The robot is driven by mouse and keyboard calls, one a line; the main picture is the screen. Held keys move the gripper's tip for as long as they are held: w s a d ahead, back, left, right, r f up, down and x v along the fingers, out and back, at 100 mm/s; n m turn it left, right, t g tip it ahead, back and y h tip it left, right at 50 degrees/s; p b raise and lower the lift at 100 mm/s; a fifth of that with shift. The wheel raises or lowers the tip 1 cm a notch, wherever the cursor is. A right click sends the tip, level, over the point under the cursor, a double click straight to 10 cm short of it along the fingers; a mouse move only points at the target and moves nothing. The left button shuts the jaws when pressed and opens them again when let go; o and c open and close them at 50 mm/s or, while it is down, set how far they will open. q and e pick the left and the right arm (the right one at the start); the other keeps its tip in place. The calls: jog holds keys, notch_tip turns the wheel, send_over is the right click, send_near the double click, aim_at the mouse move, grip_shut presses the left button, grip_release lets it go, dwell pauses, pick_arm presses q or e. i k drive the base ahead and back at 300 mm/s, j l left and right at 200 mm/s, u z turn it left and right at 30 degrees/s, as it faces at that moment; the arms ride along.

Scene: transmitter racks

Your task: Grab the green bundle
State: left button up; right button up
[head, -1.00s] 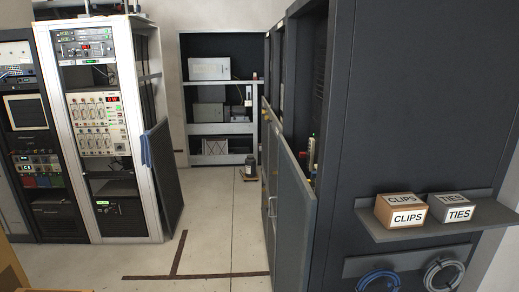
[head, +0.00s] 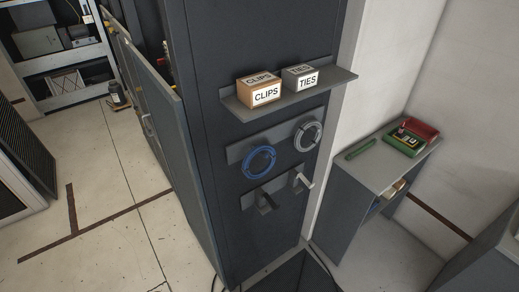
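A long, thin dark green item (head: 361,149), which may be the green bundle, lies on top of a low grey cabinet (head: 372,168) at the right of the head view. It is too small to tell whether it is a bundle of cable. Neither of my grippers shows in the head view.
A green case (head: 403,143) with a red lid stands on the same cabinet. A blue coil (head: 259,162) and a grey coil (head: 307,136) hang on the dark rack's side, under a shelf (head: 290,95) with a CLIPS box (head: 260,90) and a TIES box (head: 300,80).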

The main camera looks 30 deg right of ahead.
aim_at(349, 156)
jog(key=z, duration=0.85)
jog(key=i+l+z, duration=0.15)
jog(key=z, duration=0.2)
jog(key=i+l+z, duration=0.45)
jog(key=z, duration=0.2)
